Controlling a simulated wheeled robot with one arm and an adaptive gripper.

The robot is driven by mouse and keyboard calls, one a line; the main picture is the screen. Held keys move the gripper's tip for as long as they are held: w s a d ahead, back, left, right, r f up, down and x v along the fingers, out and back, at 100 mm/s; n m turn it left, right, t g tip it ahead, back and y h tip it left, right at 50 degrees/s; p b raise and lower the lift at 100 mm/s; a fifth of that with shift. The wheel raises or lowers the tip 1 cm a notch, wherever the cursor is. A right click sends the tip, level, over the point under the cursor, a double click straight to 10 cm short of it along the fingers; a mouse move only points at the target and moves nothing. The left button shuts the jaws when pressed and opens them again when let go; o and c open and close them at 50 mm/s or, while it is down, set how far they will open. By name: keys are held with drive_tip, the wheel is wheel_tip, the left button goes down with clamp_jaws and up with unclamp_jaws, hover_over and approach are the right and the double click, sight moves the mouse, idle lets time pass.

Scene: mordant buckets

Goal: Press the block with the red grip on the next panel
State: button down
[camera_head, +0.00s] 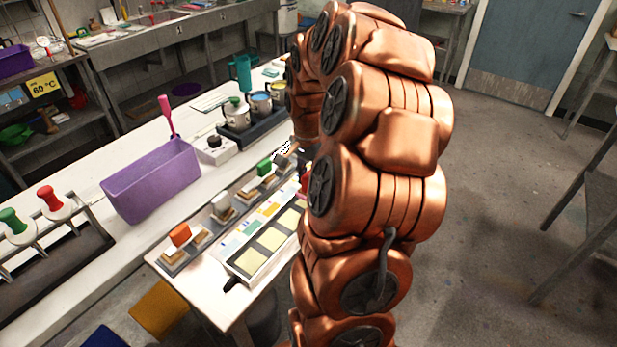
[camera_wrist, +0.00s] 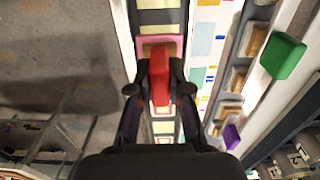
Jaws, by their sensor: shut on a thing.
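In the wrist view my gripper (camera_wrist: 160,82) is shut on the red grip (camera_wrist: 160,62) of a block. The block's pinkish base (camera_wrist: 174,41) shows around the grip's far end, over a strip of pale cream panels (camera_wrist: 158,17). I cannot tell whether the base touches the strip. In the head view the strip of panels (camera_head: 252,262) lies in a white frame on the near side of the table.
A rack beside the strip holds blocks with orange (camera_head: 180,234), white (camera_head: 221,203) and green (camera_head: 264,167) grips. A purple bin (camera_head: 153,182) stands behind it on the white table. Mugs (camera_head: 236,116) stand on a dark tray farther back. Grey floor is open at right.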

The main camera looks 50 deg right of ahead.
drive_tip(key=shift+f, duration=0.2)
idle(0.5)
drive_tip(key=shift+f+b, duration=0.7)
drive_tip(key=shift+b, duration=0.1)
drive_tip(key=shift+f, duration=0.2)
drive_tip(key=shift+f+b, duration=0.3)
drive_tip(key=shift+b, duration=0.3)
drive_tip(key=shift+r, duration=0.15)
idle(0.4)
drive_tip(key=shift+r, duration=3.4)
drive_tip(key=shift+r, duration=0.1)
